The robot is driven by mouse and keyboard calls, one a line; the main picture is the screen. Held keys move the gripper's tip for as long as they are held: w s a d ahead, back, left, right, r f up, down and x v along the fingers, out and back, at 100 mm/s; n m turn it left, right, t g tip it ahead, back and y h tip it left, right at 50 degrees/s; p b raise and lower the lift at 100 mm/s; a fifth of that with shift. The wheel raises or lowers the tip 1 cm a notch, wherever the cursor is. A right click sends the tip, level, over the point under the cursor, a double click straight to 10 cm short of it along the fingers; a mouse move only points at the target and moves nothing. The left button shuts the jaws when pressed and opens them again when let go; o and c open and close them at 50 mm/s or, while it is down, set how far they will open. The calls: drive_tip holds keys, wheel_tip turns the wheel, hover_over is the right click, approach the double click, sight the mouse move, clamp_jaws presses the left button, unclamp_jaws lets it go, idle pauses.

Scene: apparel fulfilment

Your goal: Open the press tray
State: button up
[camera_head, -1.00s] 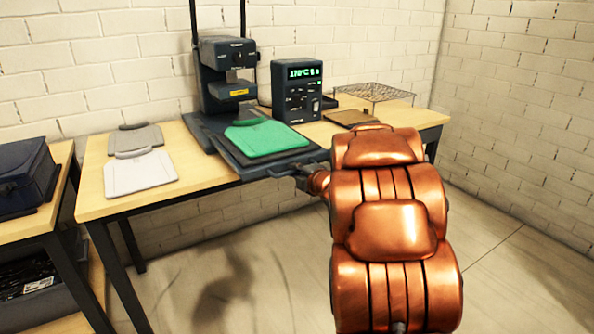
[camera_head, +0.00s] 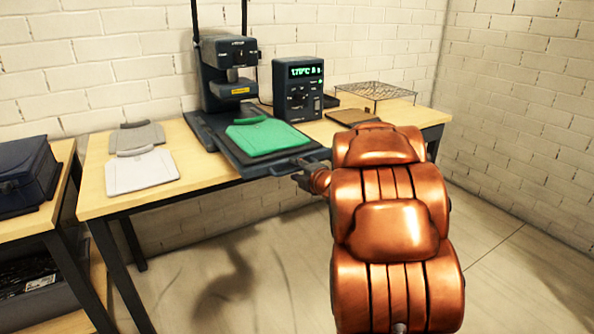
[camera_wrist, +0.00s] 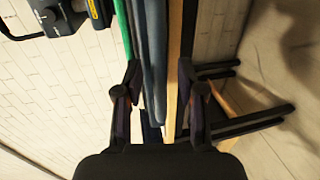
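The press tray (camera_head: 236,158) is a dark flat plate out in front of the heat press (camera_head: 224,75), with a folded green garment (camera_head: 268,136) on it. Its front edge reaches the table's front edge. My gripper (camera_head: 296,170) is at the tray's front right edge. In the wrist view, my gripper (camera_wrist: 162,98) is open, with one finger on each side of the blue-grey tray edge (camera_wrist: 153,60). I see a gap beside the fingers and cannot tell whether either touches the tray. The handle is partly hidden by my gripper.
A control box (camera_head: 297,88) with a green display stands right of the press. Grey garments (camera_head: 141,171) lie at the table's left. A wire basket (camera_head: 376,92) and a brown item (camera_head: 352,117) are at the right. A dark bin (camera_head: 22,175) sits on the left table.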

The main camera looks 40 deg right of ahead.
drive_tip(key=v, duration=1.1)
drive_tip(key=shift+s, duration=0.35)
drive_tip(key=shift+r, duration=0.1)
